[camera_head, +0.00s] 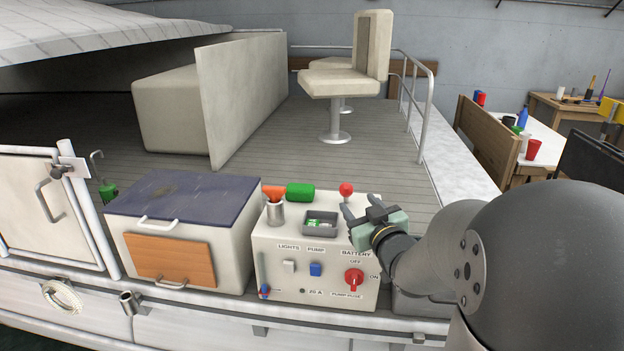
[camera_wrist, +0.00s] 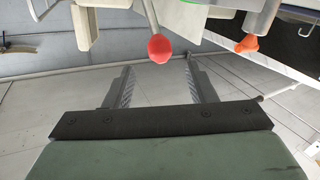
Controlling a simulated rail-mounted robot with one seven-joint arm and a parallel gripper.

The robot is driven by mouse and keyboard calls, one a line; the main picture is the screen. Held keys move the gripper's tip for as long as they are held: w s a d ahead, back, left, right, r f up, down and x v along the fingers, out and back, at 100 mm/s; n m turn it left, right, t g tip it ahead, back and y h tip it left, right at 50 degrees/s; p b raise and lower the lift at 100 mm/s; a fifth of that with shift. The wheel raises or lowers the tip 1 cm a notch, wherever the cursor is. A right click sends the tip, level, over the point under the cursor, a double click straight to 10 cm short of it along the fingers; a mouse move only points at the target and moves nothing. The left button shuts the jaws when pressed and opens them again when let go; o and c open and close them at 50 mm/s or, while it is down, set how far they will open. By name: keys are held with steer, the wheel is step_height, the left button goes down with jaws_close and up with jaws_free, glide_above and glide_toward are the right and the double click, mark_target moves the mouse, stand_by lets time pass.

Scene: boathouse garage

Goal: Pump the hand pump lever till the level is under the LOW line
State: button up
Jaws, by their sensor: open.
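The red ball knob (camera_head: 346,188) stands behind the top of the white control box, just left of my gripper (camera_head: 359,205). In the wrist view the knob (camera_wrist: 161,48) sits on a pale rod (camera_wrist: 150,15), which looks like the pump lever. My gripper (camera_wrist: 159,72) is open and empty there. Its two fingers point toward the knob, which appears centred between them and just beyond their tips. I cannot tell any contact. In the head view my gripper is close above the box's right rear corner. No level gauge or LOW line is readable in either view.
The control box (camera_head: 270,258) carries switches, a red battery knob (camera_head: 354,280) and a small grey tray (camera_head: 320,231). A metal cup (camera_head: 275,214) with an orange item and a green cylinder (camera_head: 300,192) stand left of the lever. A blue-lidded box (camera_head: 185,195) is farther left.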

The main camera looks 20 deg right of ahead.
mark_target(349, 192)
steer(key=w+p, duration=0.1)
steer(key=w, duration=0.7)
steer(key=shift+w, duration=0.1)
steer(key=shift+c, duration=0.3)
jaws_close()
